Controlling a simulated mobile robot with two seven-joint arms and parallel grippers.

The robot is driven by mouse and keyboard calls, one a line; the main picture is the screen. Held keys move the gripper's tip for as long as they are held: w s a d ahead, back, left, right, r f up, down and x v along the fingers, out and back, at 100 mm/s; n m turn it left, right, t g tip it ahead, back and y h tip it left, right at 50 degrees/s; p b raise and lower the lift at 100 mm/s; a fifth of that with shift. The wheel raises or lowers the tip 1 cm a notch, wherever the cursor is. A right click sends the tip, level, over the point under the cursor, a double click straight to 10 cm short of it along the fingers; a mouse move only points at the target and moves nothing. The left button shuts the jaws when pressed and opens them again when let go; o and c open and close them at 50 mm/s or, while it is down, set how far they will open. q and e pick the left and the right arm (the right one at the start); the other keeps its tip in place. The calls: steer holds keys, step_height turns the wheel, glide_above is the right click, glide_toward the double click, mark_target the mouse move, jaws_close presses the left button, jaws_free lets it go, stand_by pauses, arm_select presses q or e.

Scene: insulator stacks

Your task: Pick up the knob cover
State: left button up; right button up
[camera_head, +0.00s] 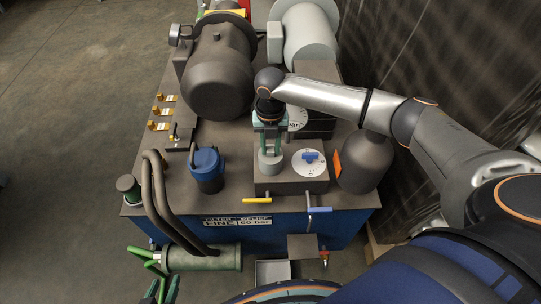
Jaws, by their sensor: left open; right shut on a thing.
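The knob cover (270,163) appears to be the short grey cylinder at the front left of a dark block. My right gripper (270,148) points down over it, its greenish fingers shut on its upper part. I cannot tell whether the cover rests on the block or is just above it. A white dial with a blue knob (310,157) is uncovered beside it, to the right. My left gripper (160,292) is at the bottom left edge, partly cut off, with its fingers apart and no object visible between them.
The dark machine top (238,178) carries a blue-capped canister (207,168), a big motor (218,75) and a dark rounded tank (365,162). Another white dial (298,118) is partly hidden behind my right gripper. Yellow (257,200) and blue (320,209) levers stick out in front. Curved pipes (160,200) stand left.

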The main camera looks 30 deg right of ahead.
jaws_close()
steer(key=shift+r, duration=0.1)
